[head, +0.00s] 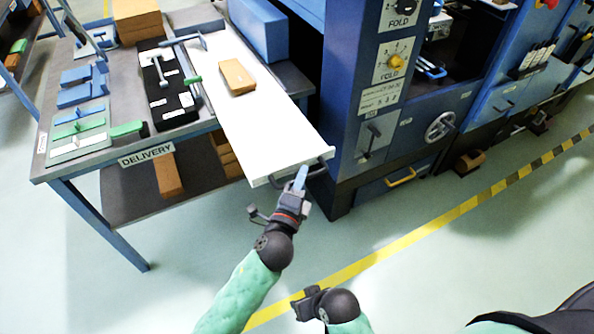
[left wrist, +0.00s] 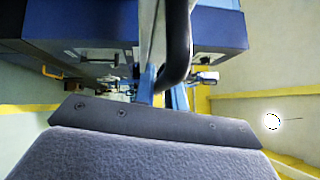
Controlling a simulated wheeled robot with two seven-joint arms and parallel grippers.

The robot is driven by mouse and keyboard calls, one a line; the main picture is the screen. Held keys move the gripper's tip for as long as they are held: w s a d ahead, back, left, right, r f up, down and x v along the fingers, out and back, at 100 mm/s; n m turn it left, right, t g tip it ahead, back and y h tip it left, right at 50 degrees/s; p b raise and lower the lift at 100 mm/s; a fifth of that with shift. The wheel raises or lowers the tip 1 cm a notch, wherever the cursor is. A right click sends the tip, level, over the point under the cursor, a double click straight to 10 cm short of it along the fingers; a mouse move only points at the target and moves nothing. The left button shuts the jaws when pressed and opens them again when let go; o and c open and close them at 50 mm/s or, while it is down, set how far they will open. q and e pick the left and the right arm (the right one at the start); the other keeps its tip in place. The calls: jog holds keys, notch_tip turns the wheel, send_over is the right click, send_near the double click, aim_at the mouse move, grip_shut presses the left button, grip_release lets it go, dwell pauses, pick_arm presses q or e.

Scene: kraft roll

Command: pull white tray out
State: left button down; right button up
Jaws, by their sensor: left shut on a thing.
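The white tray (head: 262,130) is a long flat board that reaches out toward me between the delivery table and the blue machine. A brown block (head: 237,77) lies on its far half. A dark handle (head: 318,171) is on its front edge. My left gripper (head: 300,178) is shut on that handle at the front edge. In the left wrist view the handle (left wrist: 178,50) is a dark curved bar close above the gripper; the contact itself is partly hidden. My right gripper (head: 308,302) is low in the head view, away from the tray, and its fingers are unclear.
The delivery table (head: 100,160) stands left of the tray, with a black tool tray (head: 170,100) and green and blue pieces on it. The blue machine (head: 385,110) rises close on the right. The floor in front is clear, crossed by a yellow line (head: 400,243).

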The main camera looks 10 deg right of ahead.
dwell(0.3)
pick_arm(q)
jog(key=c, duration=1.5)
grip_release()
jog(key=shift+o, duration=0.2)
jog(key=shift+s, duration=0.1)
